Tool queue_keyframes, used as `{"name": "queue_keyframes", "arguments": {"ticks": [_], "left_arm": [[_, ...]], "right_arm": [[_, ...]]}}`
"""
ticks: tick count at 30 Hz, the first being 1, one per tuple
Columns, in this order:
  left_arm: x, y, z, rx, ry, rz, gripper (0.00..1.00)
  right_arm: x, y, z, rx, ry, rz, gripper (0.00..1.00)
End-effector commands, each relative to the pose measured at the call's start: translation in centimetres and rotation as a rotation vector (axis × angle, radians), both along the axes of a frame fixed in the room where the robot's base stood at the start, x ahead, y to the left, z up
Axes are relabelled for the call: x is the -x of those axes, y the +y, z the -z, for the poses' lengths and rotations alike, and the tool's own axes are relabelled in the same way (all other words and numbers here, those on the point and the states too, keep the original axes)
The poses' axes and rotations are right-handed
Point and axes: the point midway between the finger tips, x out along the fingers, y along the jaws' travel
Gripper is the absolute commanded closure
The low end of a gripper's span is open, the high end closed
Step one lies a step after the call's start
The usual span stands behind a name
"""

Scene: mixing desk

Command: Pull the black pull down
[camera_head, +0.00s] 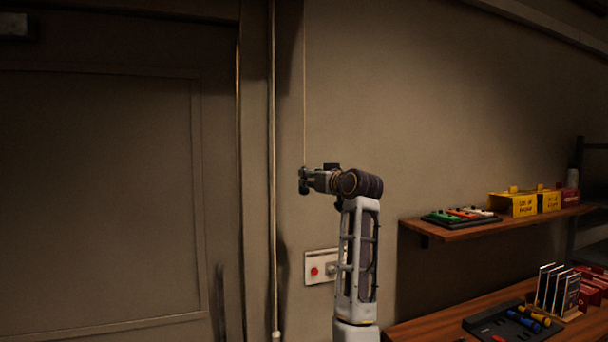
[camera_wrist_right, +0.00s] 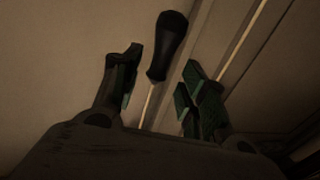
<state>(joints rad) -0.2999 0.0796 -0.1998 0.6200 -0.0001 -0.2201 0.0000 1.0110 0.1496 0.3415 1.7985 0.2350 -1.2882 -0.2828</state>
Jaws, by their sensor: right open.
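The black pull (camera_wrist_right: 168,45) shows in the right wrist view as a dark rounded handle on a thin pale cord (camera_wrist_right: 150,104). It appears between the two fingers of my right gripper (camera_wrist_right: 163,60), which are apart, with a gap on both sides. In the head view the thin cord (camera_head: 304,90) hangs in front of the wall down to my right gripper (camera_head: 304,180). There the pull cannot be told apart from the dark fingers. My left gripper is out of view.
A pale vertical pipe or thicker cord (camera_head: 273,200) runs left of the gripper beside a panelled door (camera_head: 100,200). A wall box with a red button (camera_head: 315,271) sits below. Wooden shelves (camera_head: 480,229) with tools and yellow boxes (camera_head: 513,204) stand at right.

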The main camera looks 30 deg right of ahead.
Motion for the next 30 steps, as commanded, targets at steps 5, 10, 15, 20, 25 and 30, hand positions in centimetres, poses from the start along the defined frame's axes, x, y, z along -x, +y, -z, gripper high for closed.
{"name": "queue_keyframes", "arguments": {"ticks": [5, 10, 15, 20, 25, 30], "left_arm": [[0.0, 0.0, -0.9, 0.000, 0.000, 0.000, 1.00], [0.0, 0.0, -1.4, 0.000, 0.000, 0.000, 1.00], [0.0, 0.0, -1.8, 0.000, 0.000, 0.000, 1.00], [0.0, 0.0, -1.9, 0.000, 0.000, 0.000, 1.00], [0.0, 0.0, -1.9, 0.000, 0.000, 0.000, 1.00], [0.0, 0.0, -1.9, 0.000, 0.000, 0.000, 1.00]], "right_arm": [[-2.0, -0.1, -0.2, -0.001, 0.001, -0.001, 0.57], [-3.7, -0.3, -0.1, 0.000, 0.002, 0.000, 0.57], [-4.9, -0.4, -0.1, 0.000, 0.001, 0.000, 0.57], [-5.4, -0.4, -0.1, 0.000, 0.000, 0.000, 0.57], [-5.5, -0.4, 0.0, 0.000, 0.000, 0.000, 0.57], [-5.5, -0.4, 0.0, 0.000, 0.000, 0.000, 0.60]]}}
